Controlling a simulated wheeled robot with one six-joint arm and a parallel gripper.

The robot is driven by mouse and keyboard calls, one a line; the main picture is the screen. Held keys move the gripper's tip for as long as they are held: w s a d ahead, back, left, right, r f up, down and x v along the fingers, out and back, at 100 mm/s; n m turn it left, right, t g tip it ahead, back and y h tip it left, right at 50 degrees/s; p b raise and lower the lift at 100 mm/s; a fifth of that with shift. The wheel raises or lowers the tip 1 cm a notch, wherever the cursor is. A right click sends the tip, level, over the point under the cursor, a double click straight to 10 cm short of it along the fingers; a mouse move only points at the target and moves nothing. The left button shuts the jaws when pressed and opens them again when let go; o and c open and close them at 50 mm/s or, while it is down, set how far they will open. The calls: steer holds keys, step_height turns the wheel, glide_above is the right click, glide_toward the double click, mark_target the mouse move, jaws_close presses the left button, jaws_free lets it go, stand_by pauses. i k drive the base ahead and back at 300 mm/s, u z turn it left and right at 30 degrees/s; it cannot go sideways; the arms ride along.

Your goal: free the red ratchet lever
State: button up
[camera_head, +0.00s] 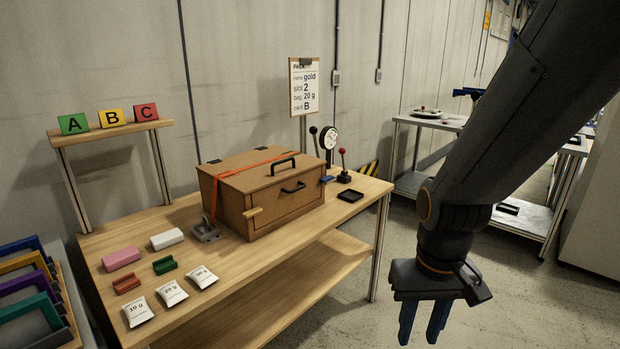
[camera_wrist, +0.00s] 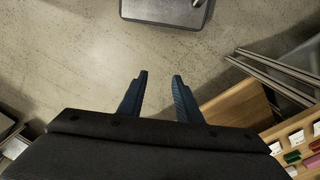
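A wooden box (camera_head: 270,205) stands on the wooden table in the head view. An orange-red strap (camera_head: 250,166) runs over its lid and down its left side. A grey metal ratchet-like fitting (camera_head: 206,232) sits on the table at the strap's lower end; I cannot make out a red lever on it. A short lever with a red knob (camera_head: 342,153) stands on a black base right of the box. My gripper (camera_head: 420,338) hangs over the floor right of the table, far from all of these. Its blue fingers are apart and empty in the wrist view (camera_wrist: 160,78).
Pink, white, red and green blocks and several paper bags (camera_head: 171,292) lie on the table's left front. A black tray (camera_head: 350,196) and a dial gauge (camera_head: 329,138) are at its right. Coloured racks (camera_head: 30,290) stand far left. Floor (camera_head: 345,318) before the table is clear.

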mark_target(342, 150)
steer(key=z, duration=0.15)
steer(key=i, duration=2.5)
steer(key=u, duration=0.5)
